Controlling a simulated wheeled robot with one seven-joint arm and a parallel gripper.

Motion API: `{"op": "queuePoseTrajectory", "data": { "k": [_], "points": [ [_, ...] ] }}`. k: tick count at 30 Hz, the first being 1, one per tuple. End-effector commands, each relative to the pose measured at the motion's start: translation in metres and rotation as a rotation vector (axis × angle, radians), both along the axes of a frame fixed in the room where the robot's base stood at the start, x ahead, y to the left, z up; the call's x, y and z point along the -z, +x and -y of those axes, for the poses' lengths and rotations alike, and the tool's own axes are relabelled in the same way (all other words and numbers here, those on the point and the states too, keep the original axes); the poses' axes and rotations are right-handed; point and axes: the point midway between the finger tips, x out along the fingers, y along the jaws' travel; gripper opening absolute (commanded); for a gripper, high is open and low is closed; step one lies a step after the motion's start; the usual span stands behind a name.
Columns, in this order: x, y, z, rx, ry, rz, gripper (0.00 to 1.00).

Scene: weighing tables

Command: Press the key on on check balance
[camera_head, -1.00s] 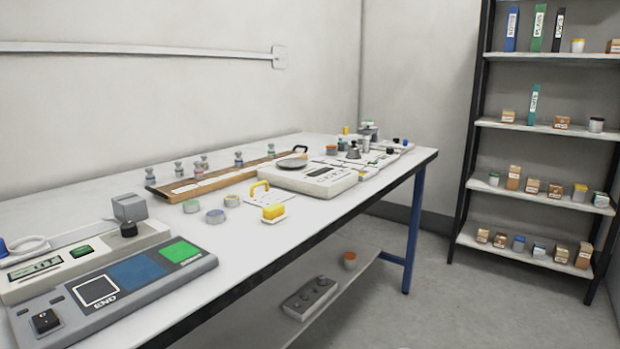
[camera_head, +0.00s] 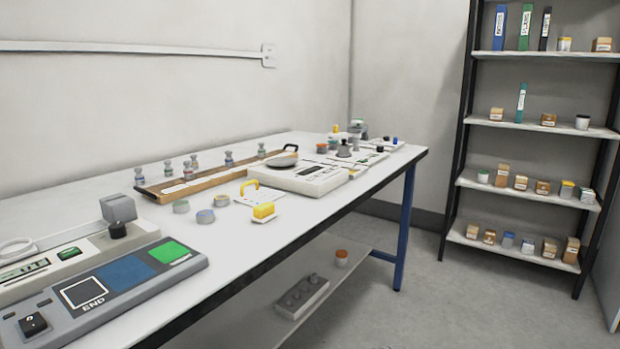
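A white balance (camera_head: 308,179) with a round dark pan (camera_head: 282,162) and a small display and keys on its front stands mid-table. A second white device (camera_head: 70,265) with a green-lit display and a grey block on it stands at the near left. I cannot tell from the lettering which of them is the check balance, and the key "on" is too small to read. A grey panel (camera_head: 190,271) with blue and green fields and an "END" square lies in front of the left device. My gripper is not in view.
A shelf rack (camera_head: 530,126) stands at the right. The floor (camera_head: 440,295) between is clear.

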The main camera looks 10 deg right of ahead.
Motion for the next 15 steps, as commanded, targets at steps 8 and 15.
{"op": "queuePoseTrajectory", "data": {
  "k": [8, 15],
  "points": [
    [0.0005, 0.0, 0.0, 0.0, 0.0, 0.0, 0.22],
    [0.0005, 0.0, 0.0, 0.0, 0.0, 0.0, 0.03]
  ]
}}
